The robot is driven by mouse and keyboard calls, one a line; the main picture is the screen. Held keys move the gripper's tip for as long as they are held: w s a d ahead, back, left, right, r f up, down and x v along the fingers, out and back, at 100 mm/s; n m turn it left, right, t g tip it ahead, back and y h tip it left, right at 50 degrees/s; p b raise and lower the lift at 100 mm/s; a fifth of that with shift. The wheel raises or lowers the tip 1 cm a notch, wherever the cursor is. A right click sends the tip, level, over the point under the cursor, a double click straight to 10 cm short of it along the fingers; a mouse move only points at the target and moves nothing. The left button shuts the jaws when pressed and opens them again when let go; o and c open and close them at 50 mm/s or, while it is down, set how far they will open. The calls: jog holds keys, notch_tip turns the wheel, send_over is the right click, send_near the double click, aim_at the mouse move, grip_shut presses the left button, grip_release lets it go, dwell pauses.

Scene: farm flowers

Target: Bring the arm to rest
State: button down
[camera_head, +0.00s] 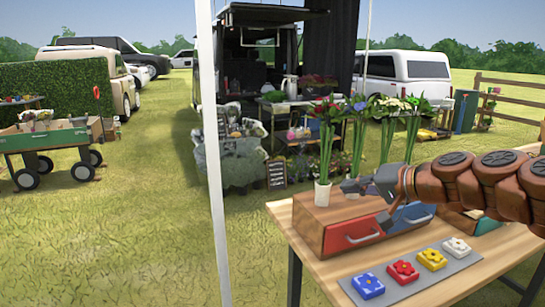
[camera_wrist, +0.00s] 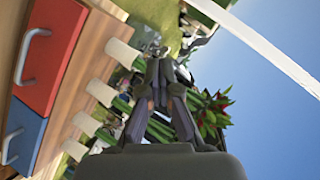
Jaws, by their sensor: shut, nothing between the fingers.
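My arm reaches in from the right in the head view, and my gripper (camera_head: 352,188) is over the wooden table (camera_head: 310,262). The gripper is shut and empty, above the drawer box (camera_head: 312,222). The box has a red drawer front (camera_head: 350,235) and a blue drawer front (camera_head: 408,217), both looking closed. In the wrist view, the fingers (camera_wrist: 160,55) come together in the middle, with the red drawer front (camera_wrist: 48,55) and blue drawer front (camera_wrist: 22,130) to their left. My arm hides part of the box and the table's right side.
A grey strip (camera_head: 385,292) with blue, red, yellow and white flower blocks lies in front. A white pole (camera_head: 212,150) stands left of the table.

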jog(key=s+a+f+n+g+h+p, duration=0.2)
jog(key=s+a+g+p, duration=0.25)
jog(key=s, duration=0.45)
jog(key=s+a+f+n+g+h+p, duration=0.1)
jog(key=s+a+f+n+g+p, duration=0.15)
jog(key=s+a, duration=0.4)
jog(key=s+d+f+g+h+p, duration=0.1)
jog(key=s+d+g+h+p, duration=0.1)
jog(key=s, duration=0.9)
jog(key=s+d+f+g+h+p, duration=0.1)
jog(key=s+d+g+h+p, duration=0.2)
jog(key=s+d+p, duration=0.3)
jog(key=s+d+h, duration=0.1)
jog(key=s+d, duration=0.2)
jog(key=s, duration=0.1)
jog(key=shift+s+d+m, duration=0.15)
jog(key=shift+s+m, duration=0.2)
jog(key=shift+s, duration=0.05)
